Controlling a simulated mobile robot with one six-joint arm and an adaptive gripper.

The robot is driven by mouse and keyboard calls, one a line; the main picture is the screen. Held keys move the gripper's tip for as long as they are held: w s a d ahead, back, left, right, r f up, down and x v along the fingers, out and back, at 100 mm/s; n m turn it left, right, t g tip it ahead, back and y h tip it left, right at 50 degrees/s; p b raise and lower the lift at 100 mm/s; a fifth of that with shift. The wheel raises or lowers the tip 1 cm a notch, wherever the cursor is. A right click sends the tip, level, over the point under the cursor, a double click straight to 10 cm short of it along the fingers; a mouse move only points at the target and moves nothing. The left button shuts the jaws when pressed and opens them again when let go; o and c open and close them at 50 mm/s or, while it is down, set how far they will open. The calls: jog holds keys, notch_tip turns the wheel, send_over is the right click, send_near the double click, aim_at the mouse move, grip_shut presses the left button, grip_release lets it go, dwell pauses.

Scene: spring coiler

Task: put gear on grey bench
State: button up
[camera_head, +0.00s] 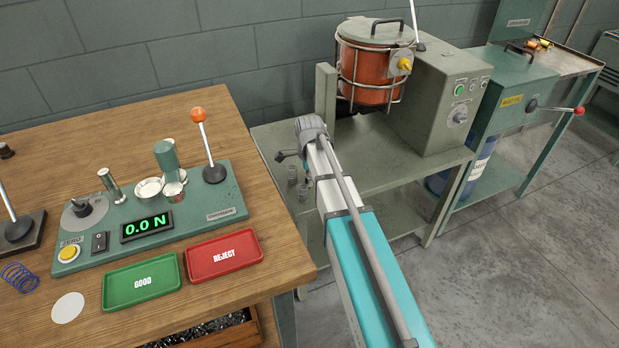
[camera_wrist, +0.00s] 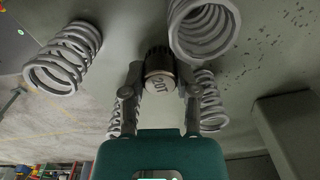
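The gear (camera_wrist: 159,70) is a small dark metal piece with a ribbed rim and a face marked "20T". In the wrist view it sits between the two fingers of my gripper (camera_wrist: 158,86), which close on it from both sides. The grey bench (camera_head: 395,150) stands right of the wooden table, and my wrist is over its left part. In the head view my gripper (camera_head: 288,156) shows only as a small dark tip beside my arm; the gear cannot be made out there. Whether the gear touches the bench top cannot be told.
Several grey coil springs surround the gear in the wrist view, one at left (camera_wrist: 66,58), one close at upper right (camera_wrist: 203,28). The bench carries an orange pot (camera_head: 372,65) and a control box (camera_head: 440,100). A wooden table (camera_head: 60,140) holds a spring tester (camera_head: 150,215).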

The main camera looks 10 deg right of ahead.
jog(key=o, duration=0.4)
jog(key=shift+o, duration=0.2)
jog(key=shift+r, duration=0.1)
notch_tip(320, 180, up, 12)
jog(key=p, duration=1.2)
dwell(0.7)
jog(key=s+n, duration=1.8)
jog(key=s, duration=0.1)
jog(key=shift+s+n, duration=0.15)
jog(key=shift+n, duration=0.25)
jog(key=shift+o, duration=0.2)
jog(key=shift+d, duration=0.1)
